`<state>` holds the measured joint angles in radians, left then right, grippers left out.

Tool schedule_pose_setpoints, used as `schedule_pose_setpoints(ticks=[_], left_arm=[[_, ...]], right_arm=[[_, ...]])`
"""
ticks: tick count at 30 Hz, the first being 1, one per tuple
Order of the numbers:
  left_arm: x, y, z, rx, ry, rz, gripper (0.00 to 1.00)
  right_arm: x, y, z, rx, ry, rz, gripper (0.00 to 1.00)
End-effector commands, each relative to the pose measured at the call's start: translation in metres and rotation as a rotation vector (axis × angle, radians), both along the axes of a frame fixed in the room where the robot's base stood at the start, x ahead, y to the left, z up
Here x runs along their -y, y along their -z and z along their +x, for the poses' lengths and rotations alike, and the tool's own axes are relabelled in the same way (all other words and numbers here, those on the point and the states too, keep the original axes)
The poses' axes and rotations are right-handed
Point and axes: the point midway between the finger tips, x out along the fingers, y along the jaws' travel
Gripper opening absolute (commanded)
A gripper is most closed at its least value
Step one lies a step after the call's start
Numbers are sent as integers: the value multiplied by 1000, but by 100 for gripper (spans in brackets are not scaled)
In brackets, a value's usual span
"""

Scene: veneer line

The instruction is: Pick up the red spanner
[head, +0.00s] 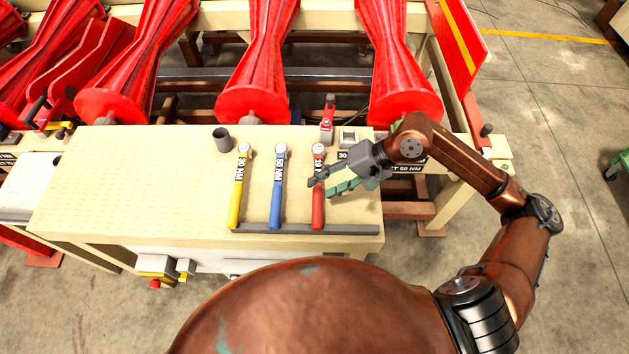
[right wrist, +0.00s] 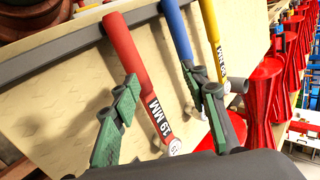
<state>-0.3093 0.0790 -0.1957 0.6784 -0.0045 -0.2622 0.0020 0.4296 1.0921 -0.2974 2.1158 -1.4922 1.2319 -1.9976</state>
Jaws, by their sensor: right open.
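The red spanner (head: 318,212) lies on the cream worktable, at the right end of a row of three. Its head carries a white "19 MM" label, which reads clearly in the right wrist view, where the red spanner (right wrist: 128,52) also shows. My right gripper (head: 321,187) reaches in from the right, over the upper part of the spanner. In the right wrist view the fingers of my right gripper (right wrist: 163,83) are spread apart, with the spanner seen between them. No grip on it shows. I cannot tell the exact height of the fingers above it. My left gripper is out of view.
A blue spanner (head: 277,200) and a yellow spanner (head: 238,200) lie to the left. A grey strip (head: 260,229) runs along their handle ends. A dark cup (head: 222,139) and a small red tool (head: 327,112) stand behind. The table's (head: 130,190) left part is clear.

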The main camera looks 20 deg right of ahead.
Motion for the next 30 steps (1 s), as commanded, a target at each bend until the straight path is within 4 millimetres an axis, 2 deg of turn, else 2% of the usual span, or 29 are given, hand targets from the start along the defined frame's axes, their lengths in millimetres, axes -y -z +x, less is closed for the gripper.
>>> schedule_pose_setpoints(ticks=[1,3,5,14,21,30], left_arm=[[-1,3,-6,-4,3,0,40],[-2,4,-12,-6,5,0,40],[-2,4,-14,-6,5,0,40],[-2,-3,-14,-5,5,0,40],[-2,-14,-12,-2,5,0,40],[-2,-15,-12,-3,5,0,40]], right_arm=[[12,5,3,20,-21,-61,41],[22,11,4,35,-45,-116,41],[25,15,5,41,-54,-140,41],[8,40,9,41,-58,-144,41],[-11,68,15,41,-57,-142,41],[-16,77,17,42,-56,-143,41]])
